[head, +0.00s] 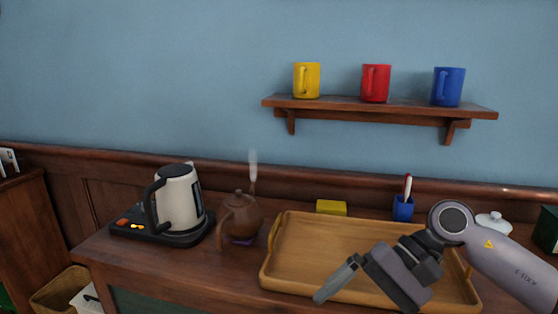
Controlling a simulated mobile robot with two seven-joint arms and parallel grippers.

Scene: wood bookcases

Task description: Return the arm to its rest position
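My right arm comes in from the right edge over the wooden tray (290,222). Its gripper (335,283) hangs over the front part of the tray and points to the lower left. Only one long grey finger shows clearly, so I cannot tell whether it is open or shut. I see no object at its tip. My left arm and gripper are not in view.
A white kettle (178,200) stands on a black base, with a brown steaming teapot (240,213) beside it. A yellow block (331,207), a blue pen cup (403,208) and a white lidded pot (493,224) stand behind the tray. A shelf (380,105) holds three mugs.

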